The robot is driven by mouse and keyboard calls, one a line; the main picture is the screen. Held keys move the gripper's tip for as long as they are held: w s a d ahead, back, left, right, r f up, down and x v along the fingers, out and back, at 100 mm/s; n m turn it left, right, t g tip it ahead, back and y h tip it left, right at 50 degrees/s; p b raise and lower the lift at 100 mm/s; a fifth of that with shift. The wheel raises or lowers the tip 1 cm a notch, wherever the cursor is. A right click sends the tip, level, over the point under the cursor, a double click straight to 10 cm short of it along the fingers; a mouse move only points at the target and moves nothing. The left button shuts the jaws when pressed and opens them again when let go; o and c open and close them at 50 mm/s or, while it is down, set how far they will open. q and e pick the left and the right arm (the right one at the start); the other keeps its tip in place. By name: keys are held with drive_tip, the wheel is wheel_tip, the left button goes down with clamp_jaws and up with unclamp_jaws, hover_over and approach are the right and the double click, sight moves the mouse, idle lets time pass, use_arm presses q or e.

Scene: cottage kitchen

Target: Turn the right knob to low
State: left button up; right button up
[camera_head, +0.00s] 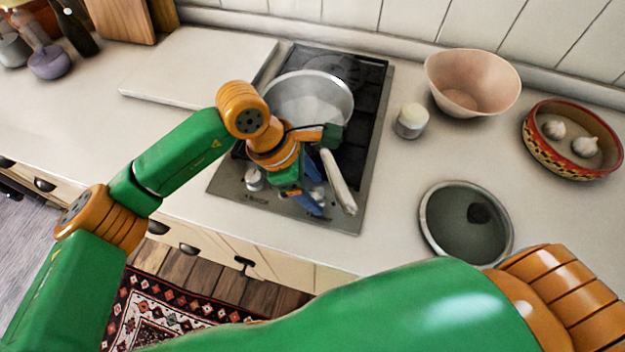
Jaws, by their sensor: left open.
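The cooktop (222,188) is a steel hob with dark grates, set in the white counter. Its left knob (254,179) shows as a silver cylinder on the front strip. The right knob (317,193) is partly visible among my left gripper's fingers. My left gripper (311,190) points down over the front of the hob, open, with its blue fingers around or beside that knob; I cannot tell whether they touch it. The knob's pointer and setting are not readable. My right gripper is out of view; only part of my right arm crosses the bottom.
A steel pan (306,92) sits on the hob, its pale handle (339,182) reaching forward just right of my left gripper. A white board (200,65) lies left.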

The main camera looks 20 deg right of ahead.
use_arm(q)
drive_tip(key=shift+w+f, duration=0.1)
drive_tip(key=shift+w, duration=0.05)
clamp_jaws()
drive_tip(key=shift+f+n+b, duration=0.15)
drive_tip(key=shift+n+b, duration=0.55)
drive_tip(key=shift+b, duration=0.4)
drive_tip(key=n+t+b, duration=0.1)
drive_tip(key=n+b, duration=0.1)
drive_tip(key=b, duration=0.1)
drive_tip(key=n+t+b, duration=0.1)
drive_tip(key=n+b, duration=0.2)
drive_tip(key=b, duration=0.1)
drive_tip(key=n+t+b, duration=0.1)
drive_tip(key=n+b, duration=0.2)
drive_tip(key=shift+s+t+b, duration=0.4)
drive_tip(key=shift+r+n+t+y+b, duration=0.2)
drive_tip(key=shift+n+t+y+b, duration=0.15)
drive_tip(key=shift+n+b, duration=0.8)
